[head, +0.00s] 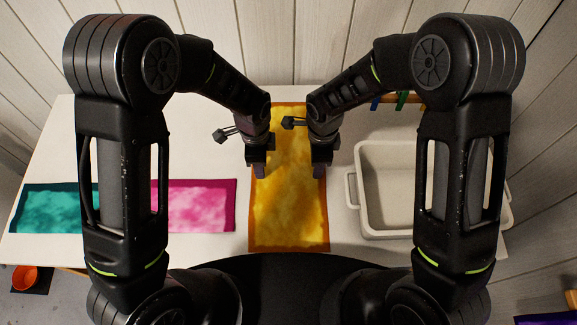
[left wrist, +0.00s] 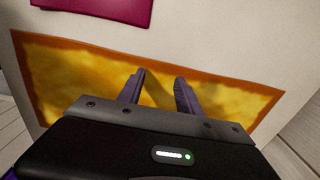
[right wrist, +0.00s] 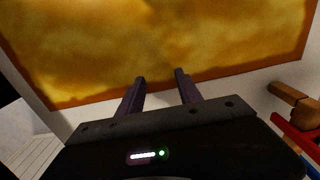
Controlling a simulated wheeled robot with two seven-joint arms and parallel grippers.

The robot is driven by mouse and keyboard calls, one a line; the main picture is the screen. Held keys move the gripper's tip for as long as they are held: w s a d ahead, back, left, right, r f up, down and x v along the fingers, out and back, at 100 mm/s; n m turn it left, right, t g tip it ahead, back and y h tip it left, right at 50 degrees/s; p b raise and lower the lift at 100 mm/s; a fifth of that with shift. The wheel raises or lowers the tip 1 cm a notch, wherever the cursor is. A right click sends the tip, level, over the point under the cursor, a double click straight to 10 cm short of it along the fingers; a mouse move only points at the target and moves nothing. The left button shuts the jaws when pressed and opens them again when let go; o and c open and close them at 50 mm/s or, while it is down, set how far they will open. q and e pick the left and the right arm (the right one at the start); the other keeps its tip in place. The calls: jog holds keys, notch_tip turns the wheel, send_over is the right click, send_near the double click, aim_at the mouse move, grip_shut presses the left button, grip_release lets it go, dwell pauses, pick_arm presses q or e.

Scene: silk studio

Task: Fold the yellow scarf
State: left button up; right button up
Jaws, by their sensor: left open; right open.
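The yellow scarf (head: 288,215) lies flat and spread out on the white table, its long side running from near to far, with a darker orange border. It also shows in the left wrist view (left wrist: 75,80) and in the right wrist view (right wrist: 150,45). My left gripper (head: 258,172) is open and empty over the scarf's left edge. My right gripper (head: 320,170) is open and empty by the scarf's right edge. In the wrist views both pairs of fingers (left wrist: 160,80) (right wrist: 158,78) point at the scarf with nothing between them.
A pink cloth (head: 200,205) and a teal cloth (head: 50,208) lie flat on the table (head: 200,243) at the left. A white tub (head: 385,149) stands at the right. A wooden rack (right wrist: 290,95) with coloured pieces is at the back right.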

pick_arm(q)
jog(key=shift+f, duration=0.15)
pick_arm(e)
jog(key=shift+f, duration=0.15)
pick_arm(q)
grip_shut()
pick_arm(e)
grip_shut()
dwell(0.9)
jog(key=shift+r, duration=0.2)
